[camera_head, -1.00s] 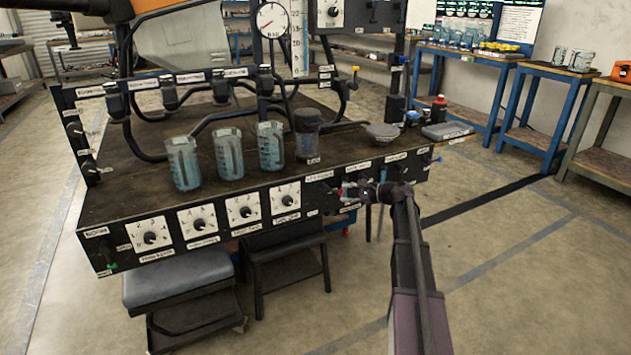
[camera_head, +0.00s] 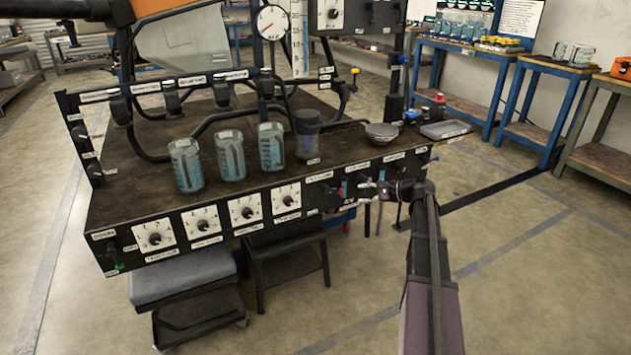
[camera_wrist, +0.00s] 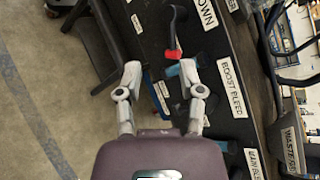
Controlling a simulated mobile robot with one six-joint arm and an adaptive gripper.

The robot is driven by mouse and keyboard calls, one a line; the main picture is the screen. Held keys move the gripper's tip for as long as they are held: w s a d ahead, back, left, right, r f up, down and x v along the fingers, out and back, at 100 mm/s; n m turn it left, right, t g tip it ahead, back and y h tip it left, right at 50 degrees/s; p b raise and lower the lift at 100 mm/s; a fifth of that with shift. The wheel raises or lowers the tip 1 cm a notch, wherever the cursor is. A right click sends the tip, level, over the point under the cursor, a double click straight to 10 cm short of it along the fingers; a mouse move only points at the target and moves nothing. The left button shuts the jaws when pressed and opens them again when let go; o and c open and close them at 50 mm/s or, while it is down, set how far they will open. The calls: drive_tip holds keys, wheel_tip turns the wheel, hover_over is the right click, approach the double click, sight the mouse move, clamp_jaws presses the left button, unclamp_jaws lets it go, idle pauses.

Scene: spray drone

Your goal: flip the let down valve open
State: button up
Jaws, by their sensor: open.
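The let down valve shows in the wrist view as a black lever with a red end (camera_wrist: 173,54), beside a label ending in "DOWN" (camera_wrist: 205,12). Its red part also shows on the bench's front panel in the head view (camera_head: 343,187). My gripper (camera_wrist: 160,73) is open and empty, its two fingers spread. The red end lies just beyond the fingertips, between their lines; I see no clear contact. A blue handle (camera_wrist: 173,71) is close to the right finger, near the "BOOST BLEED" label (camera_wrist: 232,86). In the head view my gripper (camera_head: 368,188) is right of the red part.
The dark bench (camera_head: 130,195) carries several blue-tinted jars and black hoses. Dials (camera_head: 247,209) line the front panel left of the valves. A stool (camera_head: 180,275) and a step stand below. Blue-legged tables (camera_head: 540,130) stand at right. The floor at front right is open.

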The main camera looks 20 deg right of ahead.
drive_tip(key=s+a+r+n+g+h+p, duration=0.2)
drive_tip(key=s+a+r+n+g+p, duration=0.1)
drive_tip(key=a+r+p, duration=0.4)
drive_tip(key=s+a+r+n+g+h+p, duration=0.2)
drive_tip(key=s+a+r+n+g+p, duration=0.2)
drive_tip(key=a+p, duration=0.9)
drive_tip(key=s+r+n+p, duration=0.2)
drive_tip(key=s, duration=0.2)
drive_tip(key=shift+s+r+n+p, duration=0.25)
drive_tip(key=shift+r+n+p, duration=0.05)
drive_tip(key=shift+r, duration=0.05)
drive_tip(key=shift+a, duration=0.1)
drive_tip(key=shift+f, duration=0.1)
idle(0.5)
drive_tip(key=w+d+f+m+t+y+b, duration=0.45)
drive_tip(key=w+d+f+b, duration=0.55)
drive_tip(key=b, duration=0.9)
drive_tip(key=d+f+m+t+b, duration=0.4)
drive_tip(key=d+f+t+b, duration=0.3)
drive_tip(key=d+b, duration=0.5)
drive_tip(key=f+b, duration=0.1)
drive_tip(key=b, duration=0.2)
drive_tip(key=shift+w+d, duration=0.3)
drive_tip(key=shift+w, duration=0.05)
